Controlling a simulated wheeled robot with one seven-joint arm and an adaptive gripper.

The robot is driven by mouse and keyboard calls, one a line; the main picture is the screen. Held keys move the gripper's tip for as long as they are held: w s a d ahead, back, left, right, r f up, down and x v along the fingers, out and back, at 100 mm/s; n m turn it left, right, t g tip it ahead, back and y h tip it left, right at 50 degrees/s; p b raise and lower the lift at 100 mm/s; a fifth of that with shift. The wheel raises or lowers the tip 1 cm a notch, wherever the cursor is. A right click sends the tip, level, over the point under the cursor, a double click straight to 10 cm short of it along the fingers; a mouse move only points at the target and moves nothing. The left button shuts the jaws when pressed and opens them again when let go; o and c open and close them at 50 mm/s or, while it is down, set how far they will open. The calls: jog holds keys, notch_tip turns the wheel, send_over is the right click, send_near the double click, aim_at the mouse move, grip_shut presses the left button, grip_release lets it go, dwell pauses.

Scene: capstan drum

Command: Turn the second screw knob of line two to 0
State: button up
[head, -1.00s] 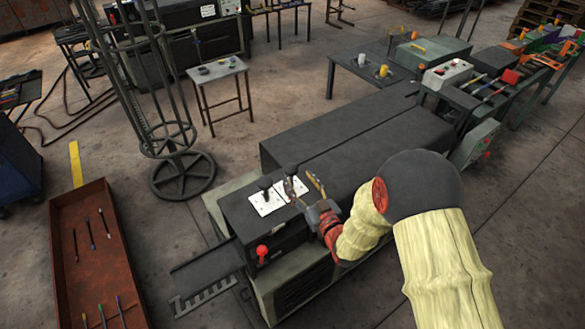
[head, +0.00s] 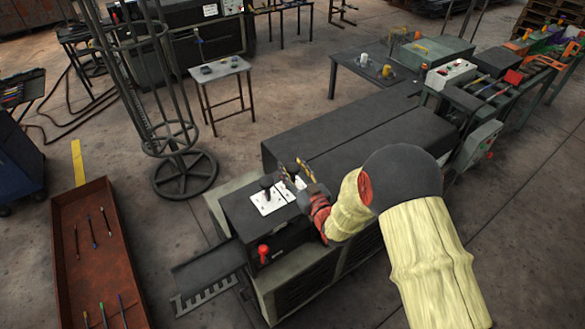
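The dark machine (head: 240,213) in the middle of the head view has white panel plates on its near top. A black knob (head: 266,183) stands on the left white plate (head: 267,203). My gripper (head: 297,174) is over the right white plate (head: 290,190), with its two fingers spread apart and nothing seen between them. My gripper hides part of that plate, and any knob under the fingers is hard to make out. I cannot tell which knob is the second of line two, and the scale marks are too small to read.
A wire reel stand (head: 183,172) is to the left. A rusty tray (head: 118,245) with several rods lies at lower left. A small table (head: 220,69) stands behind.

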jog(key=c, duration=0.8)
